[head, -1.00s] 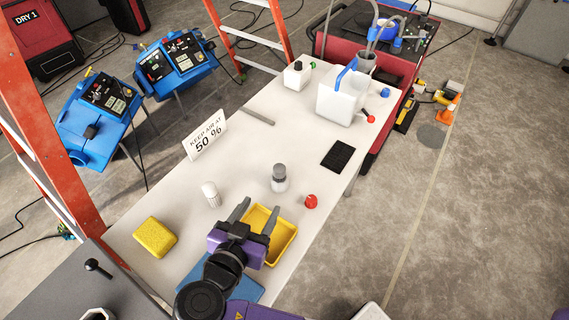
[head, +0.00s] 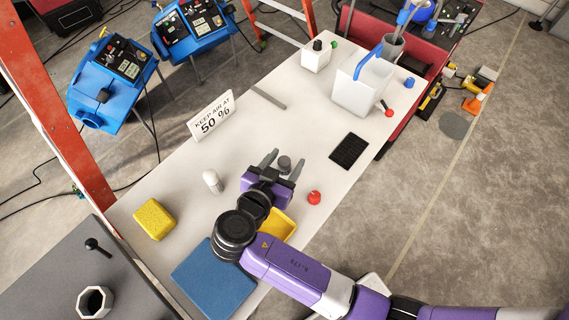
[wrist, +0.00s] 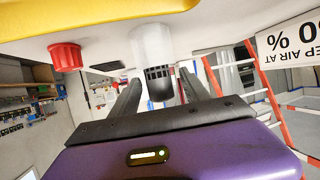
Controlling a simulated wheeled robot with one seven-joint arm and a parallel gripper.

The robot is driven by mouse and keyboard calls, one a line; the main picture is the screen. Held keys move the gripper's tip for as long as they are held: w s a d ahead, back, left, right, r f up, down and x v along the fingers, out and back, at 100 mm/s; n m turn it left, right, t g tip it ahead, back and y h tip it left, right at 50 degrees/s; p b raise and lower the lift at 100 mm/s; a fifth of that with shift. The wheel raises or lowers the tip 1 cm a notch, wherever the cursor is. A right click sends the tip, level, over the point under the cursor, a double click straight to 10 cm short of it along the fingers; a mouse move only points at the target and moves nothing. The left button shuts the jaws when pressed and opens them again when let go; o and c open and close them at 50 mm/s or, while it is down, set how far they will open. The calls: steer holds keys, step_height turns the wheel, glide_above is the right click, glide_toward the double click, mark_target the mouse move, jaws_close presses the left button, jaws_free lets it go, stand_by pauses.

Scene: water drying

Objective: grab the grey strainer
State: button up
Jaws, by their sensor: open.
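The grey strainer (head: 285,162) shows as a small grey round top between the fingertips of my gripper (head: 282,165) in the head view. In the wrist view, a dark grey slotted piece (wrist: 159,75) with a rounded dark end sits on a pale translucent jar (wrist: 152,42) standing on the table. The fingers (wrist: 161,82) are on either side of the grey piece, open, with a visible gap at each side. Contact does not show. The jar's body is mostly hidden by my gripper in the head view.
A red cap (head: 314,197) lies right of my gripper, a white bottle (head: 212,181) left of it. A yellow tray (head: 280,222) is partly under my arm. A yellow sponge (head: 154,219), blue mat (head: 212,281), black pad (head: 349,150) and sign (head: 211,115) are also on the table.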

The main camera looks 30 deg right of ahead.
steer(key=shift+x, duration=1)
jaws_close()
steer(key=shift+r, duration=0.15)
